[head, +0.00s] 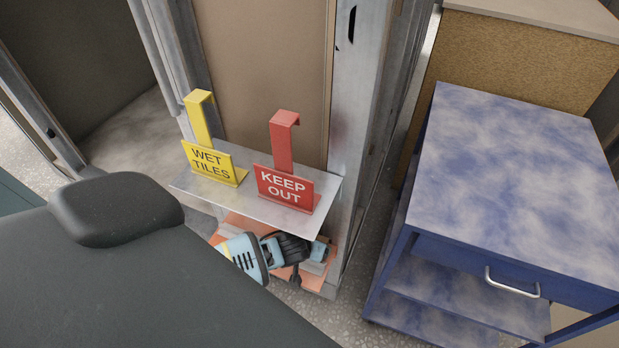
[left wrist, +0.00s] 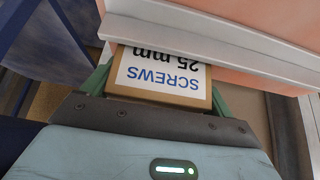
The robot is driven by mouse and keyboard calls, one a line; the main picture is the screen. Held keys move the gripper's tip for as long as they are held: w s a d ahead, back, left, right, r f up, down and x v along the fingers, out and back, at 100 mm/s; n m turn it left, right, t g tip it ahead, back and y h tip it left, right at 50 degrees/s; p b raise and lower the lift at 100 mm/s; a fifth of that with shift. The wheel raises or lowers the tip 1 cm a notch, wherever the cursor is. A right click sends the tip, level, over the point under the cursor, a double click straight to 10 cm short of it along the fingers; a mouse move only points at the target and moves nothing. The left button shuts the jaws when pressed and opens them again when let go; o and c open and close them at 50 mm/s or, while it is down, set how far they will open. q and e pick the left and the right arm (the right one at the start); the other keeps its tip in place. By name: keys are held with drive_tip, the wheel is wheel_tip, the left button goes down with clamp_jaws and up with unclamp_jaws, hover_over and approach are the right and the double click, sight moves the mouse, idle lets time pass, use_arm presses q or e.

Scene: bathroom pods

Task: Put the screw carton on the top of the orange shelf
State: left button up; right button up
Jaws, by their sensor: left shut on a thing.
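The screw carton (left wrist: 163,78), brown with a white "SCREWS 25 mm" label, is held between the green fingers of my left gripper (left wrist: 158,90). The label reads upside down in the left wrist view. The pale front edge of an orange shelf (left wrist: 262,16) crosses that view just beyond the carton and hides its far end; I cannot tell whether they touch. In the head view, part of the orange shelf (head: 312,282) shows below a metal ledge, with my light-blue left arm and gripper (head: 319,252) over it. The carton is not clearly visible there. My right gripper is not in view.
The metal ledge (head: 256,212) above the orange shelf carries a yellow "WET TILES" sign (head: 210,160) and a red "KEEP OUT" sign (head: 284,185). A metal post (head: 365,110) stands beside it. A blue cart (head: 510,180) with a clear top stands at right.

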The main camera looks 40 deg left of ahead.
use_arm(q)
drive_tip(key=shift+s+f, duration=0.15)
drive_tip(key=shift+f, duration=0.05)
drive_tip(key=o, duration=1)
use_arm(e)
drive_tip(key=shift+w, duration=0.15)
use_arm(q)
drive_tip(key=shift+s+d+r, duration=0.1)
drive_tip(key=shift+s+r, duration=0.1)
drive_tip(key=shift+r, duration=0.3)
drive_tip(key=p+v, duration=0.1)
drive_tip(key=v, duration=0.3)
drive_tip(key=shift+r+p, duration=0.25)
drive_tip(key=shift+p, duration=0.05)
drive_tip(key=shift+s+d+f, duration=0.1)
drive_tip(key=shift+s+d, duration=0.35)
drive_tip(key=shift+s, duration=1.5)
drive_tip(key=shift+s+d+f, duration=0.1)
drive_tip(key=shift+s+d, duration=0.35)
drive_tip(key=shift+s, duration=1.5)
drive_tip(key=shift+s+d+f, duration=0.1)
drive_tip(key=shift+s+d, duration=0.35)
drive_tip(key=shift+s, duration=1.5)
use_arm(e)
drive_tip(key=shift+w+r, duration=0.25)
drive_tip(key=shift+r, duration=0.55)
